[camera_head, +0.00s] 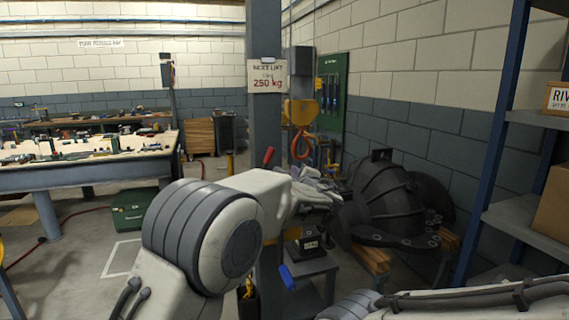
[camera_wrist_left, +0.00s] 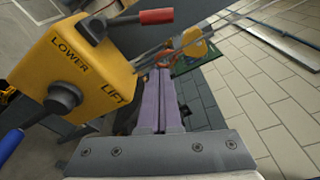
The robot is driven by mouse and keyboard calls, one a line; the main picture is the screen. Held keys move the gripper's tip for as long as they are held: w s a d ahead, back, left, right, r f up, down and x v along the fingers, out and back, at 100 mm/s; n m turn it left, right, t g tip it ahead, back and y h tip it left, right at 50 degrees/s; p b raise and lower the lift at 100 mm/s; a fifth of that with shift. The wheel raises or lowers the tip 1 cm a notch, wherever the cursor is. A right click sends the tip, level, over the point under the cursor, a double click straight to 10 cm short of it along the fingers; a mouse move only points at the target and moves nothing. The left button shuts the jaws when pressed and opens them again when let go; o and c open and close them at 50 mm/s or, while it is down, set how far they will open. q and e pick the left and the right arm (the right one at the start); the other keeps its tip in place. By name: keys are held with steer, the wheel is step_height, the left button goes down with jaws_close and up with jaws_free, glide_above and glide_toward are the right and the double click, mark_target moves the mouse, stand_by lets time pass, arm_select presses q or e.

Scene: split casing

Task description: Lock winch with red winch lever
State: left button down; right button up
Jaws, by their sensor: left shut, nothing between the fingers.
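The yellow winch box (camera_wrist_left: 80,65), marked LOWER and LIFT, fills the upper left of the left wrist view. The red winch lever (camera_wrist_left: 156,16) sticks out to the right from a dark arm at its top; in the head view its red grip (camera_head: 268,156) points up beside the column. A blue-handled lever (camera_wrist_left: 12,145) is at the box's lower left, and its blue grip (camera_head: 287,277) hangs low in the head view. My left gripper (camera_wrist_left: 161,76) is shut and empty, right of the box and below the red grip, apart from it. My arm hides most of the winch in the head view.
A steel column (camera_head: 264,120) carries a 250 kg sign (camera_head: 267,76). An orange hook (camera_head: 301,146) hangs behind. A large dark casing (camera_head: 385,200) rests on timber at the right, near blue-framed shelves (camera_head: 515,220). A workbench (camera_head: 90,172) and green toolbox (camera_head: 131,212) stand left.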

mark_target(265, 165)
arm_select(q)
steer(key=p+x, duration=0.5)
steer(key=x, duration=0.4)
steer(key=shift+w+a+r, duration=0.1)
steer(key=shift+w, duration=0.2)
steer(key=shift+a+r, duration=0.1)
steer(key=shift+a, duration=0.2)
steer(key=shift+s+a+r+p, duration=0.3)
steer(key=shift+s+a, duration=0.15)
steer(key=shift+a, duration=0.2)
steer(key=shift+s+a+r+p, duration=0.15)
steer(key=shift+s+a+r, duration=0.2)
steer(key=shift+a, duration=0.25)
